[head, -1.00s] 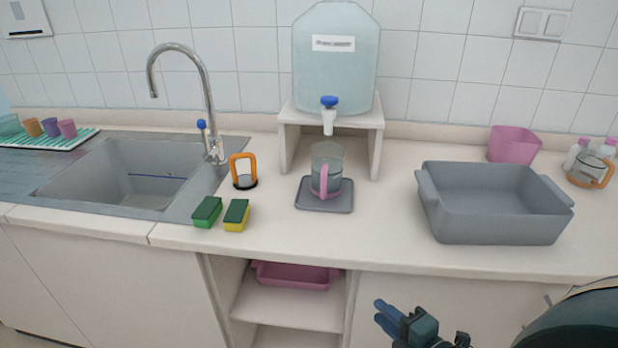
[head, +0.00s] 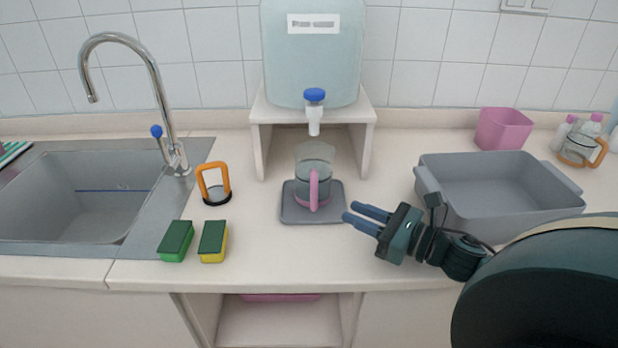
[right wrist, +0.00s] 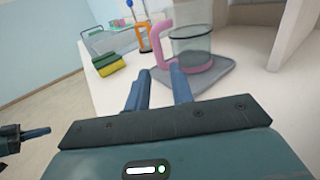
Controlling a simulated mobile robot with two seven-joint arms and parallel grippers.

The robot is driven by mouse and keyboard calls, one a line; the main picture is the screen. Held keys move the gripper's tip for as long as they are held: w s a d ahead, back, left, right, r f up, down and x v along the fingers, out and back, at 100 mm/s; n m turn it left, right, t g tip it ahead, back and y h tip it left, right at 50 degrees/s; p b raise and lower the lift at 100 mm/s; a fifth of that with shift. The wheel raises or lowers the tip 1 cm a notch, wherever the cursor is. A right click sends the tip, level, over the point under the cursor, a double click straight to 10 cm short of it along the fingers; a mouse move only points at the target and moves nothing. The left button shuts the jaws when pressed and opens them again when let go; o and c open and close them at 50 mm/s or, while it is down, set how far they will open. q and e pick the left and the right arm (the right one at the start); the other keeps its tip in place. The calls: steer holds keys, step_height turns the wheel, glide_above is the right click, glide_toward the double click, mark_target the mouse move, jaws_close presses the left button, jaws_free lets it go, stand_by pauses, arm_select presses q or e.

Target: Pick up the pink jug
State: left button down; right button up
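The pink jug (head: 314,178) is clear glass with a pink handle and pink base. It stands upright on a grey mat (head: 333,214) below the dispenser tap, its handle facing me. In the right wrist view the jug (right wrist: 190,40) is just beyond the fingertips, with its pink handle to the left. My right gripper (head: 358,216) is open and empty, its fingers pointing left, to the right of the handle and apart from it. In the right wrist view its two fingers (right wrist: 158,78) are spread. The left gripper is not in the head view.
A water dispenser (head: 314,60) stands on a stand behind the jug. A grey basin (head: 500,190) is at the right, near my right arm. An orange-handled jug (head: 214,183) and two sponges (head: 176,241) are left of the mat, beside the sink (head: 70,200).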

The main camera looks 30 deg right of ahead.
mark_target(313, 204)
steer(key=x, duration=0.6)
steer(key=p+x, duration=0.1)
steer(key=x, duration=0.2)
steer(key=shift+w+a+r, duration=0.15)
steer(key=shift+r, duration=0.15)
steer(key=shift+w+a+f+p, duration=0.15)
steer(key=shift+w+a+p, duration=0.15)
steer(key=shift+w, duration=0.2)
jaws_close()
